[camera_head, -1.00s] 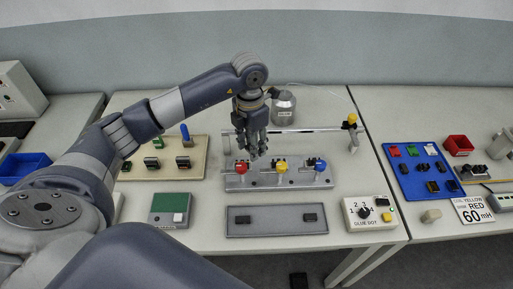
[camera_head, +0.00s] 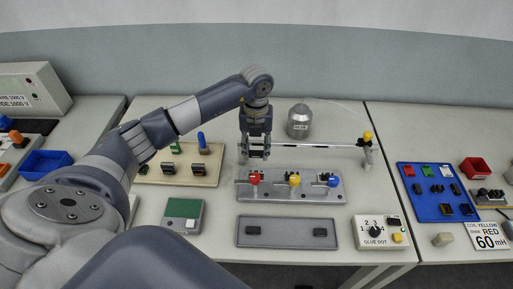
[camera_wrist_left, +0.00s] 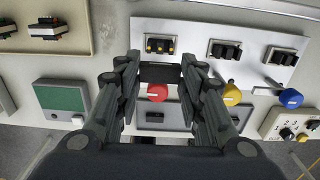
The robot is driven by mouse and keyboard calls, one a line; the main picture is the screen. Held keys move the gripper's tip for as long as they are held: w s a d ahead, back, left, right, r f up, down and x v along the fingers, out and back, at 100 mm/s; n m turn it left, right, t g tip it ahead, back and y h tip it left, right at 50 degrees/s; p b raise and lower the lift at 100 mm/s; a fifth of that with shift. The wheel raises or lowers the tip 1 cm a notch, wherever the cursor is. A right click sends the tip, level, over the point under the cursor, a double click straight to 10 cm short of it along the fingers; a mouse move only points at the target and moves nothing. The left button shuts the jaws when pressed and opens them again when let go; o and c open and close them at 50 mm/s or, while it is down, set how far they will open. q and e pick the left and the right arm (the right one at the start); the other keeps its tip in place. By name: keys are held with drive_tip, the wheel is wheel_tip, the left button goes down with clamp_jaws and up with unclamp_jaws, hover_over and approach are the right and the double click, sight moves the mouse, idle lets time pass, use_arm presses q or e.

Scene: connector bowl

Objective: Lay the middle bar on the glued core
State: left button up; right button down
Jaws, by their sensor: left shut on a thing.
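My left gripper (camera_head: 255,153) is shut on a dark bar (camera_wrist_left: 160,73), which lies crosswise between its fingertips in the left wrist view. It is above the left part of the grey fixture (camera_head: 290,196), behind the red knob (camera_head: 254,178). In the wrist view, the fixture's left core (camera_wrist_left: 160,46) has amber spots on top and sits just beyond the bar. The middle core (camera_wrist_left: 225,50) and right core (camera_wrist_left: 282,57) look dark on top. Two dark bars lie on the grey tray (camera_head: 287,241), with an empty space between them. My right gripper is not in view.
A yellow knob (camera_head: 294,180) and a blue knob (camera_head: 333,180) stand on the fixture. A metal rod (camera_head: 310,146) and a silver pot (camera_head: 299,122) are behind it. A beige board (camera_head: 182,178) is left, a glue-dot dial box (camera_head: 380,232) front right.

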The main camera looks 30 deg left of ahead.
use_arm(q)
drive_tip(key=shift+f+b, duration=0.7)
drive_tip(key=shift+f, duration=0.05)
drive_tip(key=shift+f+b, duration=2.65)
drive_tip(key=shift+f, duration=0.9)
drive_tip(key=o, duration=1.1)
drive_tip(key=shift+o, duration=0.2)
wheel_tip(320, 180, up, 12)
